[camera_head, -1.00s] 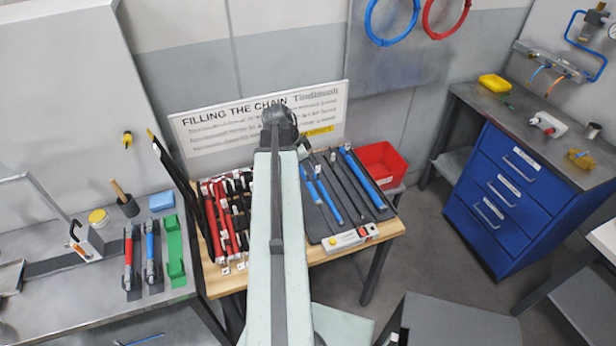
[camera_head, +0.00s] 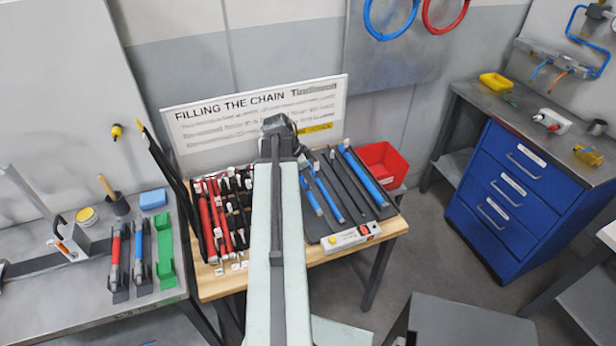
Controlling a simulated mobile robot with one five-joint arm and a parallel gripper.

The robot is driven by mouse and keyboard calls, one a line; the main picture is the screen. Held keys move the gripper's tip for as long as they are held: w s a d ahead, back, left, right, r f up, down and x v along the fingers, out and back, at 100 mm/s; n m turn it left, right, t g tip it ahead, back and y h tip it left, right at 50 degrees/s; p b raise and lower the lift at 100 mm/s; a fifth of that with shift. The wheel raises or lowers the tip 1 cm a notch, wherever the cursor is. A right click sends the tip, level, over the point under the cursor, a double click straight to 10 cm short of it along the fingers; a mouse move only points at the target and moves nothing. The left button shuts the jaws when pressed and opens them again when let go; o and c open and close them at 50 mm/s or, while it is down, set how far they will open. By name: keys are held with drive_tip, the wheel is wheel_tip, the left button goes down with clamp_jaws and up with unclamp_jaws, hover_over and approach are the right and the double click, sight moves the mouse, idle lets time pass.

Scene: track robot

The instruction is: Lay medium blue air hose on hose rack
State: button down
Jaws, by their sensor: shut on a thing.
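The hose rack (camera_head: 383,208) is a dark grey tray on the right half of the wooden-topped table, with dark channels. Blue hoses lie over it: a long one (camera_head: 366,172) at the right, and two shorter, thinner lengths at the left, one of them the medium blue air hose (camera_head: 312,198). My gripper (camera_head: 302,158) is at the rack's upper left, mostly hidden behind my pale arm. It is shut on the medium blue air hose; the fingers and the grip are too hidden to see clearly. I cannot tell whether this hose touches its channel.
Red and black hoses (camera_head: 221,215) fill the table's left half. A red bin (camera_head: 382,158) stands at the back right and a white control box (camera_head: 350,237) at the front edge. A sign (camera_head: 190,125) stands behind. Floor is clear toward the blue drawer cabinet (camera_head: 510,185).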

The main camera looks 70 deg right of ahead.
sight(306, 191)
drive_tip(key=shift+f+b, duration=4.1)
drive_tip(key=shift+f, duration=0.25)
drive_tip(key=c, duration=1.4)
unclamp_jaws()
drive_tip(key=shift+r, duration=0.1)
drive_tip(key=p+v, duration=0.7)
drive_tip(key=shift+s+r, duration=0.1)
drive_tip(key=shift+r, duration=0.05)
drive_tip(key=shift+a+r, duration=0.1)
drive_tip(key=shift+r, duration=0.05)
